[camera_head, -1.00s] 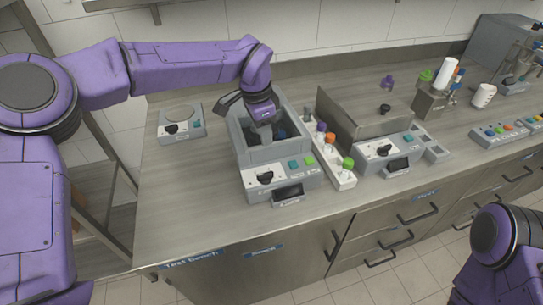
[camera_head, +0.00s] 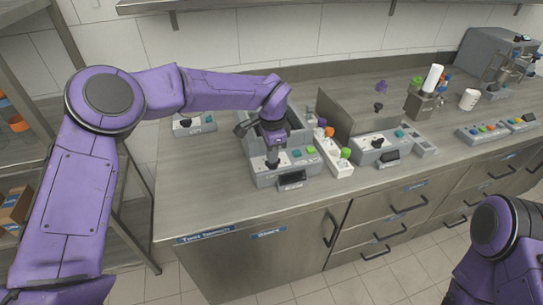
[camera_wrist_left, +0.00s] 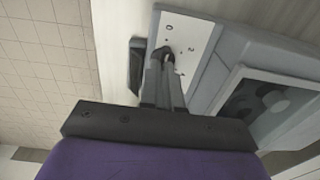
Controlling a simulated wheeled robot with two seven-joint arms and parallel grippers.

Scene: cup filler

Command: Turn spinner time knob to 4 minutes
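The spinner (camera_head: 246,147) is the grey box at the middle of the counter, with an open chamber and a sloped front panel. Its time knob (camera_wrist_left: 165,53) is black, on a white dial plate with printed numbers. My left gripper (camera_head: 272,160) points down at this dial. In the left wrist view my left fingers (camera_wrist_left: 164,70) are close together, with their tips right at the knob and partly hiding it. Whether they grip it, and which number it points at, I cannot tell. My right gripper is out of view; only my right arm shows.
A white rack (camera_head: 338,165) with coloured caps stands close on the right, then another device (camera_head: 378,145) with a knob. The counter in front (camera_head: 215,205) is clear.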

